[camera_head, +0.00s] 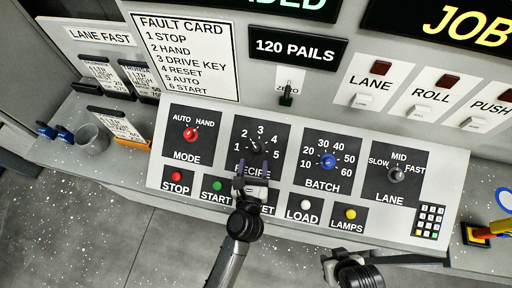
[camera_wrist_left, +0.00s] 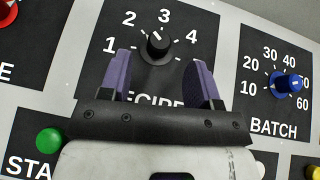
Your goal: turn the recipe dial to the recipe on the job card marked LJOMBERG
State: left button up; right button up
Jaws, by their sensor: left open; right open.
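The black recipe dial (camera_head: 257,147) sits on a dark plate numbered 1 to 5. It also shows in the left wrist view (camera_wrist_left: 157,46); its white mark seems to point up and left, near 2 or between 2 and 3. My left gripper (camera_head: 253,168) is open just below the dial. In the left wrist view its two purple fingers (camera_wrist_left: 162,78) are apart, one towards each side of the dial, with nothing between them. My right gripper (camera_head: 338,262) is open at the lower edge. Job cards (camera_head: 118,125) stand at the left; their small print, including any LJOMBERG mark, is unreadable.
The mode dial (camera_head: 190,133) is left of the recipe dial, the blue batch dial (camera_head: 327,161) and grey lane dial (camera_head: 396,174) right. Start (camera_head: 217,186) and load (camera_head: 305,205) buttons lie below. A grey cup (camera_head: 91,139) stands at the left.

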aim_at(256, 148)
pick_arm(q)
jog(key=shift+w+d, duration=0.2)
jog(key=shift+w, duration=1.25)
jog(key=shift+w+d, duration=0.2)
jog(key=shift+w, duration=1.25)
jog(key=shift+c, duration=0.5)
jog(key=c, duration=0.8)
jog(key=shift+r, duration=0.1)
jog(key=m+g+h+p, duration=0.1)
jog(key=m+h+p, duration=0.2)
jog(key=p, duration=0.1)
jog(key=m+g+h+p, duration=0.1)
jog(key=m+h+p, duration=0.2)
jog(key=m+p, duration=0.1)
jog(key=shift+a+r+p, duration=0.2)
jog(key=shift+p, duration=0.25)
jog(key=m+g+h+p, duration=0.1)
jog(key=m+g+h, duration=0.1)
jog(key=m, duration=0.1)
jog(key=shift+w+f+h+p, duration=0.1)
jog(key=shift+f+h+p, duration=0.05)
jog(key=shift+h+p, duration=0.25)
jog(key=shift+f+m+g+h+p, duration=0.1)
jog(key=shift+m+g+h+p, duration=0.45)
jog(key=shift+m+g, duration=0.8)
jog(key=shift+m+g+h, duration=0.25)
jog(key=shift+h, duration=0.1)
